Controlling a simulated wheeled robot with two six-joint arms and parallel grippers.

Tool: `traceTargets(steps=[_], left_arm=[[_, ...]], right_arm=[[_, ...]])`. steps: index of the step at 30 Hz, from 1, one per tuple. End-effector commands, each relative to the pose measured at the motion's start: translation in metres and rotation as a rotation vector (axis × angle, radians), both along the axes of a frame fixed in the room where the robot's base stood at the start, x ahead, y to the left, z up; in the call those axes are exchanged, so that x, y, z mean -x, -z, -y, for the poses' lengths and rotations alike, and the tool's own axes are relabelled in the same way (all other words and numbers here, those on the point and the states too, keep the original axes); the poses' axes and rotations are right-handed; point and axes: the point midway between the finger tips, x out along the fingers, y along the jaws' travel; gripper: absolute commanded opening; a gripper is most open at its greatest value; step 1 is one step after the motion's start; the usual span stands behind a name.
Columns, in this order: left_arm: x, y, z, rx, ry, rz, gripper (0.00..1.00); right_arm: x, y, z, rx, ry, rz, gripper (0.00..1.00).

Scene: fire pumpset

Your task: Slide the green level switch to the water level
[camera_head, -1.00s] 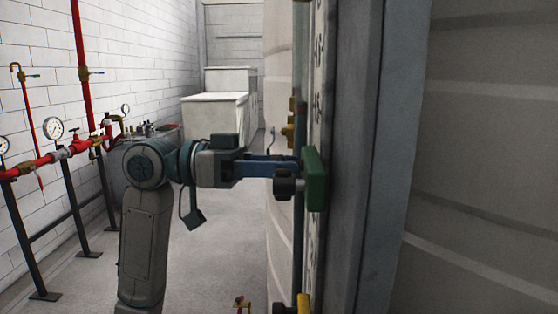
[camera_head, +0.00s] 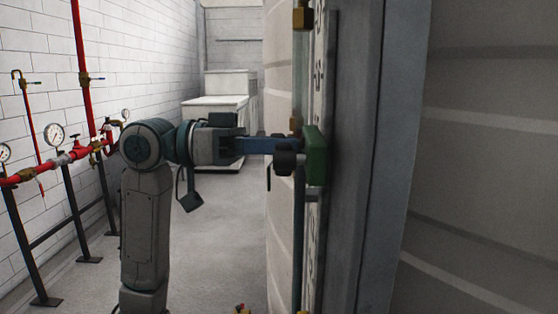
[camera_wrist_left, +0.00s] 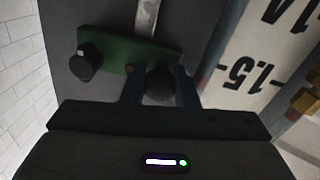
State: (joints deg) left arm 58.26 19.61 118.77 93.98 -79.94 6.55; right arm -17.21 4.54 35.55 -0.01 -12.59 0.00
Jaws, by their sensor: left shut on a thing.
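The green level switch (camera_head: 317,155) is a small green block on the upright rail at the tank's side, with dark round knobs on it. In the left wrist view the green switch (camera_wrist_left: 122,52) lies across a grey metal strip. My left gripper (camera_head: 287,148) is shut on a dark knob of the switch. In the wrist view its blue fingers (camera_wrist_left: 158,88) stand on both sides of that knob; a second dark knob sits at the switch's other end. The water level cannot be made out. My right gripper is out of view.
Brass fittings (camera_head: 303,18) sit along the thin gauge pipe. Red pipework (camera_head: 75,155) with gauges stands along the left wall. The floor (camera_head: 215,235) between is clear.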

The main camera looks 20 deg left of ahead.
Motion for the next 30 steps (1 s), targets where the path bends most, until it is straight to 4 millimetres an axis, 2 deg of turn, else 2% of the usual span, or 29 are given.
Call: traceTargets(steps=[1,3,12,13,16,26,30], left_arm=[[0.000,-0.011,0.000,0.002,-0.001,0.003,0.00],[0.000,-0.014,0.000,0.003,-0.001,0.002,0.00],[0.000,-0.014,0.000,0.003,0.000,0.001,0.00],[0.000,-0.014,0.000,0.003,0.000,0.001,0.29],[0.000,-0.013,0.000,0.002,0.000,0.000,0.48],[0.000,-0.012,-0.001,0.001,-0.001,0.000,0.48],[0.001,-0.010,-0.010,-0.002,-0.003,0.001,0.48]], right_arm=[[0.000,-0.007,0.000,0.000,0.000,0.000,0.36],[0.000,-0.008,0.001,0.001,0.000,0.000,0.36],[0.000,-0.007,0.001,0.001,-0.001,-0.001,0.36],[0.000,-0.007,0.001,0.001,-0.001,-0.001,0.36],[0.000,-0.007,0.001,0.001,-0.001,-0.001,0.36],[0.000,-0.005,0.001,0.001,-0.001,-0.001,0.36],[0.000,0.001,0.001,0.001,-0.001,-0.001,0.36]])
